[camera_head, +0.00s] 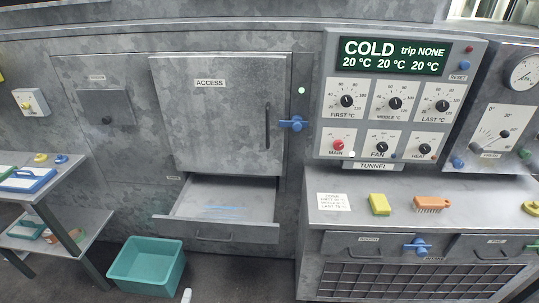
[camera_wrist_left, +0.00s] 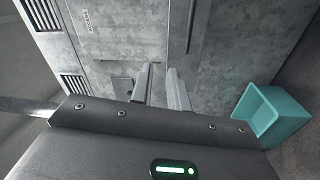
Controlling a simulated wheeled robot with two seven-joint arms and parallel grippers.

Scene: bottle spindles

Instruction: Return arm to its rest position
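In the left wrist view my left gripper (camera_wrist_left: 160,70) shows its two grey fingers apart, with nothing between them. Grey metal panels lie beyond the fingertips. In the head view neither of my grippers can be clearly made out. A small white piece (camera_head: 186,296) shows at the bottom edge there, and I cannot tell what it is. My right gripper is in neither view.
An open drawer (camera_head: 215,230) juts out below the closed access door (camera_head: 215,115). A teal bin (camera_head: 147,267) stands on the floor, also in the left wrist view (camera_wrist_left: 268,115). A side table (camera_head: 25,205) is at left. A counter (camera_head: 350,215) holds a yellow sponge (camera_head: 379,204) and an orange brush (camera_head: 432,204).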

